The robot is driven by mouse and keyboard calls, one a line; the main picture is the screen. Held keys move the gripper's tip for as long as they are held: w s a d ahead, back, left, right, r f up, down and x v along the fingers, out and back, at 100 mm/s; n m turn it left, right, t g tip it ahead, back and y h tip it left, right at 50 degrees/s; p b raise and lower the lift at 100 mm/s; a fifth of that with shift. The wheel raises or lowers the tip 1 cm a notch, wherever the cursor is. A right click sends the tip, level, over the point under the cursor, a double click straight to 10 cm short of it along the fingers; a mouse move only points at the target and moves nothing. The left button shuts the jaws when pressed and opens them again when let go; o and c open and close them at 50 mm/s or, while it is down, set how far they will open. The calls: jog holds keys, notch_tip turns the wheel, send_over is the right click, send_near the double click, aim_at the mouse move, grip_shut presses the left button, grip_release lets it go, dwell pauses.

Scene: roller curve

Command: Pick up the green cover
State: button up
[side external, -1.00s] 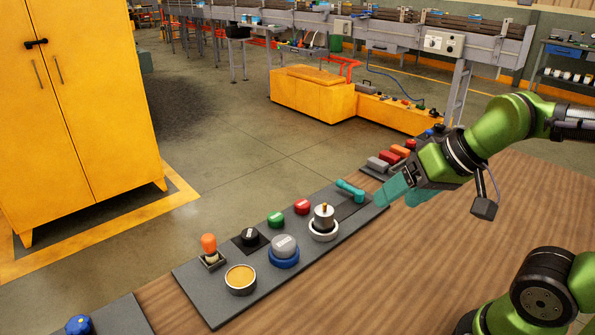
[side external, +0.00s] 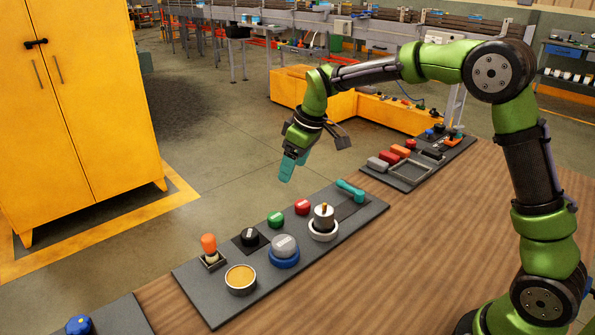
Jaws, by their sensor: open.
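A small round green cap (side external: 275,219), which looks like the green cover, sits on the dark grey panel (side external: 340,243) along its far edge. It stands between a red cap (side external: 302,207) and a black knob (side external: 250,237). My gripper (side external: 289,172) has teal fingers pointing down. It hangs above the far edge of the panel, apart from the green cap and higher in the picture. My gripper is open, and nothing shows between its fingers.
The panel also holds a grey-topped blue knob (side external: 284,254), a yellow-topped round part (side external: 240,279), an orange-topped lever (side external: 210,248), a metal post in a white ring (side external: 323,225) and a teal handle (side external: 351,190). Bare wooden table (side external: 430,240) lies to the right.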

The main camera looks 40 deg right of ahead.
send_over(276, 216)
jog(key=s+d, duration=0.1)
jog(key=s, duration=0.1)
notch_tip(276, 216, down, 11)
jog(key=shift+w+d, duration=0.1)
jog(key=shift+w, duration=0.05)
jog(key=shift+x, duration=2.8)
jog(key=c, duration=1.1)
jog(key=shift+r, duration=0.1)
